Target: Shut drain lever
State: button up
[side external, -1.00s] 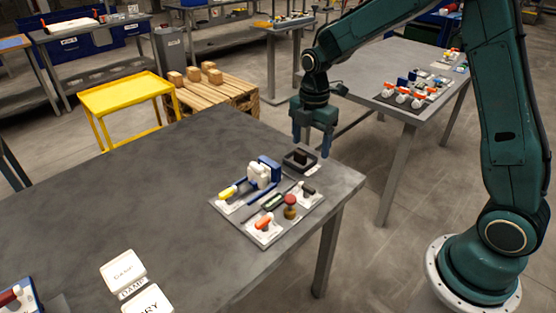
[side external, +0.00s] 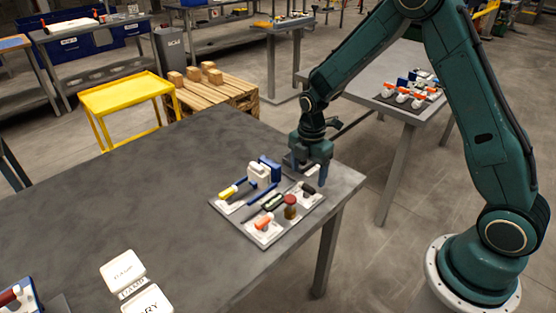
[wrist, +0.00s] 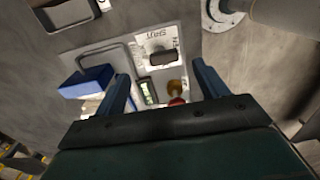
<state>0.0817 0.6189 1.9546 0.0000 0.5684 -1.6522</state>
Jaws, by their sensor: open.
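The press panel (side external: 241,233) lies on the dark table with several small levers. A black-handled lever (side external: 308,188) sits at its right corner. In the wrist view this black handle (wrist: 162,58) lies across a white plate, with the word SHUT printed beside it. My gripper (side external: 308,176) is open and empty, just above and behind that corner. In the wrist view its two blue fingers (wrist: 163,86) stand apart, with the black handle ahead between them. I see no contact. A yellow-handled lever (side external: 229,191) and an orange-handled lever (side external: 264,221) sit elsewhere on the panel.
A red-topped brass knob (side external: 290,206) and a green display (side external: 272,201) are close to the black handle. A blue block (side external: 270,168) and white plates stand at the panel's back. A black tray (wrist: 67,14) lies nearby.

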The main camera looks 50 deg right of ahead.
aim_at(307, 186)
jog(key=shift+f, duration=2.2)
jog(key=c, duration=1)
